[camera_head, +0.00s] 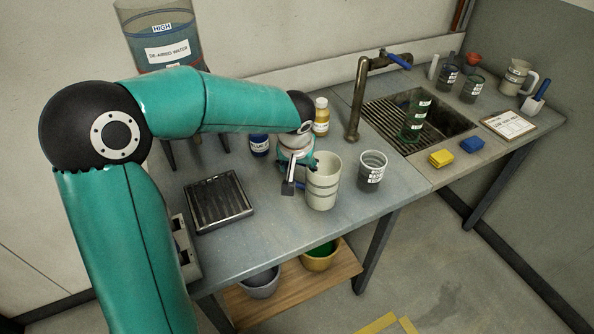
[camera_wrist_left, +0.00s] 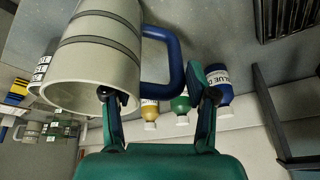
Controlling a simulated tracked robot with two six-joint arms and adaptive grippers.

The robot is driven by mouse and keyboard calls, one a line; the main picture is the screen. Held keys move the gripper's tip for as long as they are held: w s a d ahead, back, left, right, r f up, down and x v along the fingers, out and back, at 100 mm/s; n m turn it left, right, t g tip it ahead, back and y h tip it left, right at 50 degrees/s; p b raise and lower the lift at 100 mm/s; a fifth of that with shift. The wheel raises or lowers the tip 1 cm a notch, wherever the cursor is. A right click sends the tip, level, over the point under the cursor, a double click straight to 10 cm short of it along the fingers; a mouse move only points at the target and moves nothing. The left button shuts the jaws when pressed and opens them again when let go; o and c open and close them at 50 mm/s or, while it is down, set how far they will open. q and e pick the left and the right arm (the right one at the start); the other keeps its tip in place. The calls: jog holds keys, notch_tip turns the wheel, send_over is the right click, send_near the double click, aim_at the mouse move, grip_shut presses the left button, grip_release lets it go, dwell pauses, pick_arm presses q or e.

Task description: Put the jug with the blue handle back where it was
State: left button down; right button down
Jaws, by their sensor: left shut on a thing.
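The jug with the blue handle (camera_head: 322,182) is pale grey with darker bands and stands upright near the front edge of the metal bench, left of a grey measuring beaker (camera_head: 372,172). I cannot tell whether its base touches the bench. In the left wrist view the jug (camera_wrist_left: 90,62) fills the upper left, with its blue handle (camera_wrist_left: 176,50) towards the fingers. My left gripper (camera_head: 297,170) is shut on the jug at its handle side; its fingers (camera_wrist_left: 160,95) also show in the wrist view. The gripper partly hides the handle in the head view. My right gripper is not in view.
A ribbed black tray (camera_head: 217,203) lies left on the bench. A blue bottle (camera_head: 259,146) and a yellow bottle (camera_head: 321,117) stand behind the gripper. A tap (camera_head: 357,95) and a sink grate (camera_head: 385,110) are to the right. Another jug (camera_head: 515,77) stands far right.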

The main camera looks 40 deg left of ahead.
pick_arm(q)
jog(key=shift+f, duration=0.95)
jog(key=shift+f, duration=0.1)
jog(key=shift+c, duration=1.6)
grip_release()
jog(key=shift+r, duration=0.2)
jog(key=v, duration=1.2)
jog(key=shift+b, duration=0.45)
jog(key=shift+s+f, duration=0.1)
jog(key=shift+f, duration=0.05)
